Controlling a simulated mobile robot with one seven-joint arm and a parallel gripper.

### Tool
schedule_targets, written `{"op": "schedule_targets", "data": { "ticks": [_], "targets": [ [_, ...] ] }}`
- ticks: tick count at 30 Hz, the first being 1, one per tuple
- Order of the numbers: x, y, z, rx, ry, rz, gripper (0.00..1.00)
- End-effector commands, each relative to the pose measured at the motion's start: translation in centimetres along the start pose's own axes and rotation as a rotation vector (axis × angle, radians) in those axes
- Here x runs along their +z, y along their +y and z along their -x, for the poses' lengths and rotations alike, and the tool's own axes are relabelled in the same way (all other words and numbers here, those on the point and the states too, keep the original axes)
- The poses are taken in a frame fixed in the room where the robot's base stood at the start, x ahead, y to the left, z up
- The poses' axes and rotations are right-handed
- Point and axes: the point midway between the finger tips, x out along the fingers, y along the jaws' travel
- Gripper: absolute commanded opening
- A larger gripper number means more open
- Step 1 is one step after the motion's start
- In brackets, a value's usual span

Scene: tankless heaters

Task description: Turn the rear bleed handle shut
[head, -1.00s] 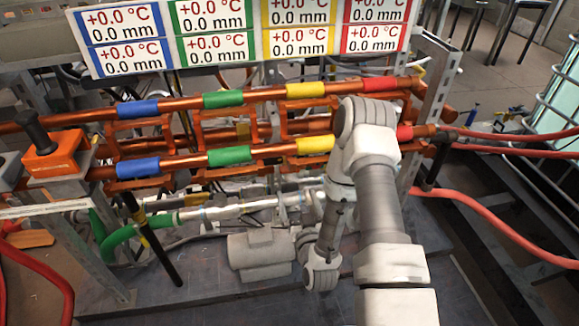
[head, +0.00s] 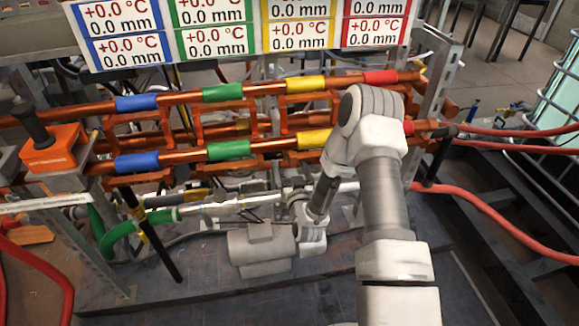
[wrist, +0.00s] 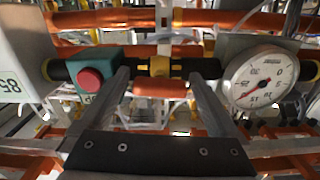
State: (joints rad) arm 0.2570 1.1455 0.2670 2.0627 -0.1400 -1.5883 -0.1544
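In the wrist view my gripper (wrist: 159,74) is open, with one finger on each side of a yellow valve fitting (wrist: 160,66) on a black horizontal pipe. The fingers appear apart from the fitting, and nothing is held between them. A narrow grey upright piece (wrist: 163,18) rises above the fitting; I cannot tell for certain whether this is the rear bleed handle.
A teal box with a red button (wrist: 90,80) sits left of my fingers, and a round white gauge (wrist: 262,77) sits right. Copper pipes (head: 190,155) with coloured bands cross the rig.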

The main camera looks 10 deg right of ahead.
Motion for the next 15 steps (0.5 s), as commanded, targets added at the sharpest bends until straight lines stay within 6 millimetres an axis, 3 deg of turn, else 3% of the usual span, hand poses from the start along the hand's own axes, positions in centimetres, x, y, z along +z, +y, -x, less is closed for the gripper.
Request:
{"op": "schedule_targets", "data": {
  "ticks": [1, 12, 15],
  "targets": [
    [0.00, 0.00, 0.01, 0.000, 0.000, 0.000, 0.86],
    [0.02, 0.00, 0.04, 0.000, 0.000, 0.000, 0.22],
    [0.04, 0.00, 0.04, 0.000, 0.000, -0.003, 0.22]
  ]
}}
